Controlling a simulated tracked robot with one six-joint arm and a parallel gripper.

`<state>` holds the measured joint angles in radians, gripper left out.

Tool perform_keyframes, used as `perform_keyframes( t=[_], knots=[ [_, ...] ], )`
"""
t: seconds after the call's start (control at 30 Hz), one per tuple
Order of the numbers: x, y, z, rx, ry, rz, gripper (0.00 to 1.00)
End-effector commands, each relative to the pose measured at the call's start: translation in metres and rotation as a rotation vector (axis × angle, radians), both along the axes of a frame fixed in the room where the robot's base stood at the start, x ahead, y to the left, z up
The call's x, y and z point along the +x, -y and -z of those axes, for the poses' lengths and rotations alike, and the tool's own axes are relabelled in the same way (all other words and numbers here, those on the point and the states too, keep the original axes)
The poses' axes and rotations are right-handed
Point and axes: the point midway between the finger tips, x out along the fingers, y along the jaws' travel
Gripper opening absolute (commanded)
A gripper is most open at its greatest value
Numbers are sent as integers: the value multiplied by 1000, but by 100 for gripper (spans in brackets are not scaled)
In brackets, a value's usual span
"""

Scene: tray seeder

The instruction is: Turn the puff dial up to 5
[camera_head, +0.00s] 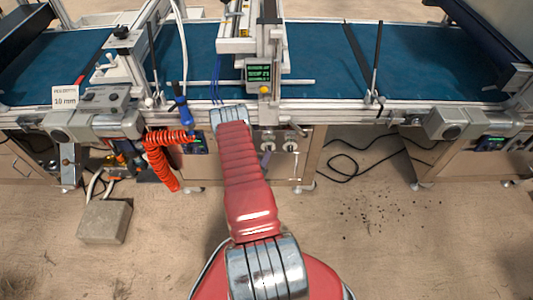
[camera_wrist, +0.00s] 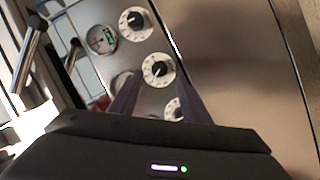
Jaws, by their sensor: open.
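In the wrist view, a metal panel carries several round dials with black knobs on white scales. One dial (camera_wrist: 158,69) lies between my fingertips in the picture. Another dial (camera_wrist: 136,22) is above it, and a lower dial (camera_wrist: 175,108) is partly covered by my right finger. Their labels are too small to read, so I cannot tell which is the puff dial or its setting. My gripper (camera_wrist: 157,76) is open with nothing visibly held; I cannot tell if it touches the dial. In the head view, two pale dials (camera_head: 291,147) show on the machine front; my arm hides much there.
A round gauge (camera_wrist: 101,38) sits left of the dials. In the head view, a coiled red hose (camera_head: 160,155) hangs left of my arm. A conveyor belt (camera_head: 420,70) runs behind, and a concrete block (camera_head: 105,222) stands on the floor.

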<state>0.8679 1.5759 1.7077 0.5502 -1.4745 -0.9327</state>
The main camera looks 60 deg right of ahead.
Motion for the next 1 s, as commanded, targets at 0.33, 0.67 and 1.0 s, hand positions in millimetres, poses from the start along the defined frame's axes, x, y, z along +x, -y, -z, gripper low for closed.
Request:
perform_keyframes(
  t=[0.33, 0.67, 1.0],
  knots=[
    [6, 42, 10, 1, 0, -1, 43],
    [7, 48, 11, 0, 0, -1, 43],
    [7, 48, 11, 0, 0, -1, 23]
  ],
)
